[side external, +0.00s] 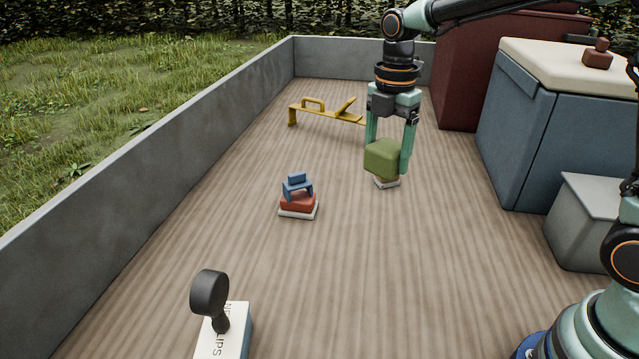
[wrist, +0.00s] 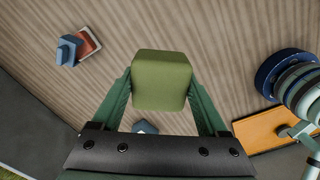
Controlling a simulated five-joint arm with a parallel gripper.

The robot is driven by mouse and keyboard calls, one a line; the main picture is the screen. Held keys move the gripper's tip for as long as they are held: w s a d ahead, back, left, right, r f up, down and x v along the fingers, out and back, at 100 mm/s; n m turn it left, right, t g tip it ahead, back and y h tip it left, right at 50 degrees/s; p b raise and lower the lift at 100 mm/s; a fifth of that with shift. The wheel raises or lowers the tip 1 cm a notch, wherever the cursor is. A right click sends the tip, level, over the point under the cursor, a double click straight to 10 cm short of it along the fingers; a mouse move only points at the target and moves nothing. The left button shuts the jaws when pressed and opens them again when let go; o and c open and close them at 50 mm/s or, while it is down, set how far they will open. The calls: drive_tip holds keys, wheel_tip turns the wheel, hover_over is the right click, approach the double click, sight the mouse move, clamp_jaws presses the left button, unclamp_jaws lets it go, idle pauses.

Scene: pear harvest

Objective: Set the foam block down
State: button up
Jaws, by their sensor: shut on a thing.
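The foam block is a green cube with rounded edges (side external: 382,158), and it also shows in the wrist view (wrist: 160,80). My gripper (side external: 390,160) points down and is shut on the block, with one pale green finger on each side. In the side view, a small tan and white thing (side external: 387,182) shows just under the block. The block hides its upper part. I cannot tell whether the block touches it or is held above it.
A small stack of red, white and blue pieces (side external: 298,199) stands left of the block. A yellow bench-like thing (side external: 325,112) lies behind. A black-handled stamp (side external: 222,330) is at the front. Blue-grey (side external: 555,135) and dark red boxes (side external: 480,60) line the right. Low grey walls edge the left and back.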

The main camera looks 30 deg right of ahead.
sight(340, 290)
drive_tip(key=s+a+n, duration=0.5)
drive_tip(key=a+n, duration=0.2)
drive_tip(key=a, duration=0.6)
wheel_tip(340, 290, down, 20)
drive_tip(key=shift+r, duration=0.1)
drive_tip(key=o, duration=1.2)
drive_tip(key=shift+f, duration=0.2)
drive_tip(key=shift+o, duration=0.2)
drive_tip(key=shift+r, duration=0.1)
